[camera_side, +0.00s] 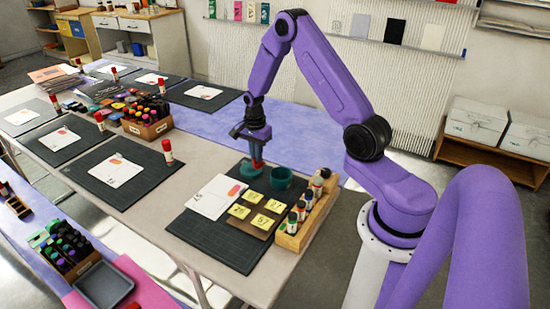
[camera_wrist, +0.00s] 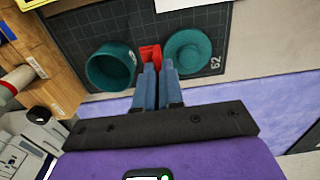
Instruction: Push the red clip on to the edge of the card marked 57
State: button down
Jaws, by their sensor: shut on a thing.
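My gripper (camera_wrist: 158,70) is shut on the red clip (camera_wrist: 150,54), which shows at the fingertips in the wrist view. In the side view my gripper (camera_side: 257,146) points down over the far end of the near dark mat, with a bit of red at its tip. Several yellow cards (camera_side: 275,206) lie on a brown board (camera_side: 240,227) on this mat, nearer the camera than my gripper. Their numbers are too small to read surely, so I cannot tell which is 57. A corner of yellow (camera_wrist: 28,3) shows at the wrist view's top edge.
A teal cup (camera_side: 281,178) and a teal dish (camera_side: 244,172) stand close on either side of the clip. A wooden rack of bottles (camera_side: 300,235) lines the mat's right edge. A white sheet (camera_side: 215,197) lies left of the cards.

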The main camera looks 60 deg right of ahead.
jog(key=w+a, duration=0.5)
jog(key=w, duration=0.3)
jog(key=w+a, duration=0.6)
jog(key=w, duration=0.3)
jog(key=shift+s+d+f, duration=0.1)
jog(key=shift+f, duration=2.85)
jog(key=shift+f, duration=0.55)
jog(key=shift+s, duration=1.4)
jog(key=c, duration=1.2)
grip_release()
jog(key=shift+r, duration=0.1)
jog(key=shift+r, duration=3.4)
